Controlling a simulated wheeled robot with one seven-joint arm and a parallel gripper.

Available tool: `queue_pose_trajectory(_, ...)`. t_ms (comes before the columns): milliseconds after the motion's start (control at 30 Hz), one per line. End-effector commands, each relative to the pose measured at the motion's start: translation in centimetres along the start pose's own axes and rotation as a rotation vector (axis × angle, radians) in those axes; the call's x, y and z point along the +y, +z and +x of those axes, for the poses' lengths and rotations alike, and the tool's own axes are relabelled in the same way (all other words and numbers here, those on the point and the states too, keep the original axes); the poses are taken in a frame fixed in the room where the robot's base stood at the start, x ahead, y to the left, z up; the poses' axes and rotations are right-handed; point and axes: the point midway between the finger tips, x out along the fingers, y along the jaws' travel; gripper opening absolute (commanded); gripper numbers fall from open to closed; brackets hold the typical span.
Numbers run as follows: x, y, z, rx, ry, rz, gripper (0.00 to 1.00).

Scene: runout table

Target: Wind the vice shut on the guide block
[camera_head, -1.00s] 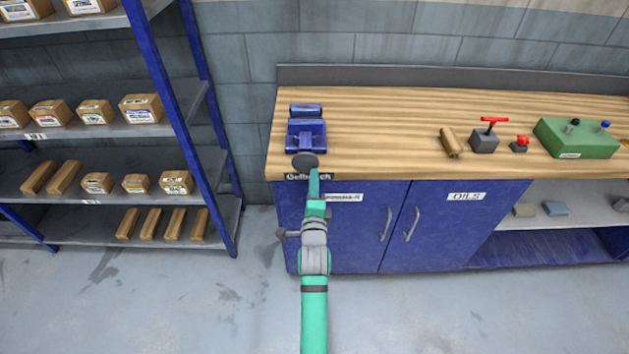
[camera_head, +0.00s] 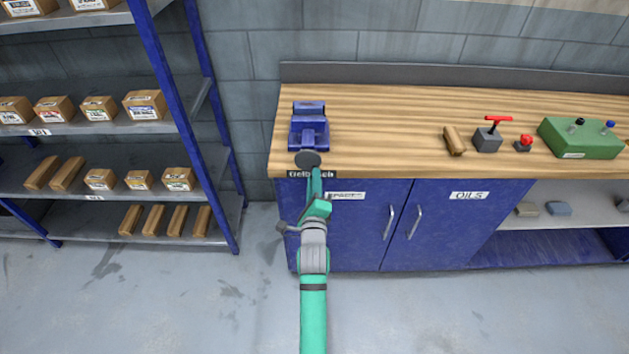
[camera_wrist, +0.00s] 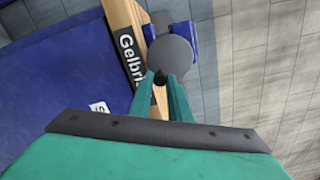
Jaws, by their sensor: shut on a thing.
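The blue vice (camera_head: 308,133) stands at the left front corner of the wooden bench. Its dark round handwheel (camera_head: 308,159) faces me at the bench's front edge. The handwheel (camera_wrist: 171,55) also shows in the wrist view, with part of the blue vice (camera_wrist: 184,29) behind it. My gripper (camera_head: 315,173) is at the handwheel's lower rim. In the wrist view its fingers (camera_wrist: 161,80) are shut on a small dark knob at the wheel's rim. I cannot make out a block between the vice jaws. A brown block (camera_head: 453,141) lies farther right on the bench; I cannot tell if it is the guide block.
A grey block with a red T-handle (camera_head: 488,138), a red-topped button (camera_head: 523,144) and a green box (camera_head: 580,138) stand right on the bench. Blue cupboard doors (camera_head: 350,235) are below. A shelf rack (camera_head: 120,190) stands left. The bench between vice and brown block is clear.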

Motion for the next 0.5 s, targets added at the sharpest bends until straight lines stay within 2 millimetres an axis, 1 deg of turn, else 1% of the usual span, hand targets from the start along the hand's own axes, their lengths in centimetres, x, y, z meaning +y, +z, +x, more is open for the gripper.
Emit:
queue_pose_trajectory(67,0.16,0.19,0.00,-0.002,0.001,0.034,0.00)
queue_pose_trajectory(300,0.67,0.60,0.00,-0.002,0.002,0.238,0.00)
queue_pose_trajectory(500,0.77,0.64,0.00,-0.002,0.001,0.296,0.00)
